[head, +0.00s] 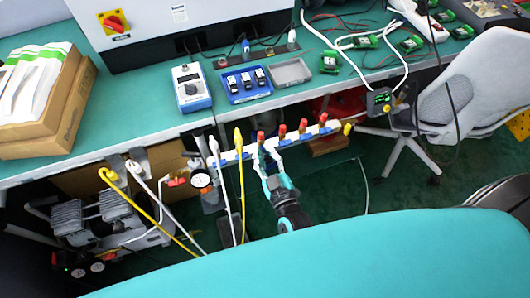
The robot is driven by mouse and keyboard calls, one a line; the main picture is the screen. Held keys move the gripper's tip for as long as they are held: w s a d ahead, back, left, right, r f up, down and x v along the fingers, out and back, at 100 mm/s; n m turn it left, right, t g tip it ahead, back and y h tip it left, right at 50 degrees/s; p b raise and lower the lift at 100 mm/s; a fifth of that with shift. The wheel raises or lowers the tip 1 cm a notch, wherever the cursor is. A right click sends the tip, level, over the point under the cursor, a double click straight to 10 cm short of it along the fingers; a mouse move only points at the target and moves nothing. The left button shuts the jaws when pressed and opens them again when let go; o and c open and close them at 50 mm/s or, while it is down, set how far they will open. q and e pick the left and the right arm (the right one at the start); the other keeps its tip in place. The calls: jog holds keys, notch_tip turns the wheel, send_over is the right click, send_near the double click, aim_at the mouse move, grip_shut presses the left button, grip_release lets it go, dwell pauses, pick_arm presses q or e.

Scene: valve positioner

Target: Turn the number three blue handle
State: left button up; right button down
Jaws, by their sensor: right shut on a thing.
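A white valve manifold (246,152) runs slantwise along the bench's front edge, with several small blue handles (291,140) on its face and red fittings (282,131) above. No handle numbers can be read. My right gripper (269,152) reaches up from below, its pale fingers at the manifold just under the leftmost red fitting (260,137). It is shut on the blue handle there, which the fingers mostly hide. How far that handle is turned cannot be told. My left gripper is not in view.
Yellow (241,185) and white hoses hang left of the gripper, near a round gauge (201,180). A compressor (100,222) stands below left. A grey chair (455,100) is at right. The green bench (130,150) holds a blue meter (190,88) and trays.

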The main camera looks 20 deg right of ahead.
jog(key=shift+r+m+p, duration=0.15)
jog(key=shift+m+p, duration=0.25)
jog(key=shift+m, duration=0.4)
jog(key=m, duration=0.3)
jog(key=shift+d, duration=0.2)
jog(key=c, duration=1.4)
grip_release()
jog(key=s, duration=1.2)
jog(key=shift+d, duration=0.2)
grip_shut()
